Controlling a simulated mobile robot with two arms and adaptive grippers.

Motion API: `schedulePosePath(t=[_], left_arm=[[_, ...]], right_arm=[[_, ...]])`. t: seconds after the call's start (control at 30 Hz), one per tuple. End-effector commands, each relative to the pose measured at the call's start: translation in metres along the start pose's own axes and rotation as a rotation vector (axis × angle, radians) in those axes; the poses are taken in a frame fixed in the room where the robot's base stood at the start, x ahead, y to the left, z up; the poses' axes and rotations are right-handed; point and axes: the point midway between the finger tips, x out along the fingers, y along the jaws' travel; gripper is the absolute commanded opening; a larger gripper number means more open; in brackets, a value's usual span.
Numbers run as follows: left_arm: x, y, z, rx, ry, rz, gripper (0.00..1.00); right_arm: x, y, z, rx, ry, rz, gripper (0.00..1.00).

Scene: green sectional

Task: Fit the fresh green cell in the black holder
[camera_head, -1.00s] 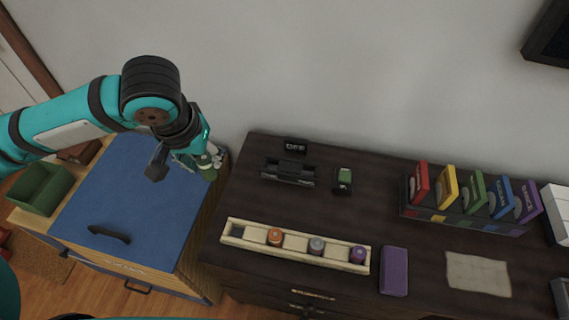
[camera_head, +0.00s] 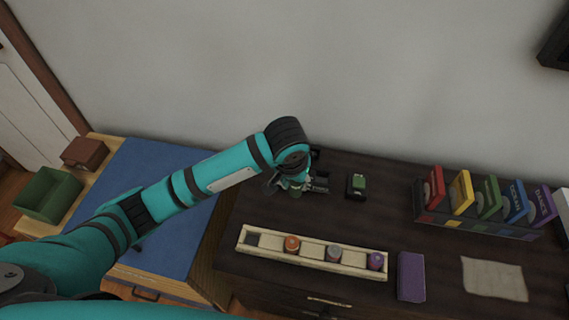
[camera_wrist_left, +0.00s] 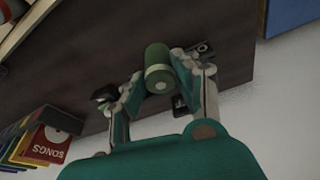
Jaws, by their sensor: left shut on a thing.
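My left gripper (camera_head: 292,187) is above the dark cabinet top, at the left part of the black holder. In the left wrist view the gripper (camera_wrist_left: 156,80) is shut on the green cell (camera_wrist_left: 158,62), a green cylinder with a paler band. The black holder (camera_head: 320,184) shows only at its right end in the head view; my gripper and arm hide the rest. I cannot tell whether the cell touches the holder. My right gripper is not in view.
A small black box with a green top (camera_head: 357,186) stands right of the holder. A pale wooden tray (camera_head: 312,262) holds orange, grey and purple cells, with its left compartment empty. A purple block (camera_head: 411,276) and a rack of coloured cases (camera_head: 478,222) are further right.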

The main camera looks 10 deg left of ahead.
Motion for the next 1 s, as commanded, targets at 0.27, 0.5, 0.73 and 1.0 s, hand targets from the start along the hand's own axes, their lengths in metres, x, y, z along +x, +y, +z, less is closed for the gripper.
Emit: schedulePosePath(t=[0.27, 0.5, 0.73, 1.0], left_arm=[[0.018, -0.044, -0.048, -0.003, 0.001, -0.001, 0.0], [0.025, -0.059, -0.063, -0.001, 0.001, 0.001, 0.0], [0.055, -0.06, -0.056, 0.001, 0.0, 0.001, 0.0], [0.06, -0.06, -0.055, 0.001, 0.002, 0.002, 0.0]], right_arm=[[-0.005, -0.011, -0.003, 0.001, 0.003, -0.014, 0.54], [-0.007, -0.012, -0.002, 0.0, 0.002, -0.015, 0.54], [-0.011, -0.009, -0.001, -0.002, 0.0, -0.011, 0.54], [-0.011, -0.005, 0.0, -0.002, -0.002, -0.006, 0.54]])
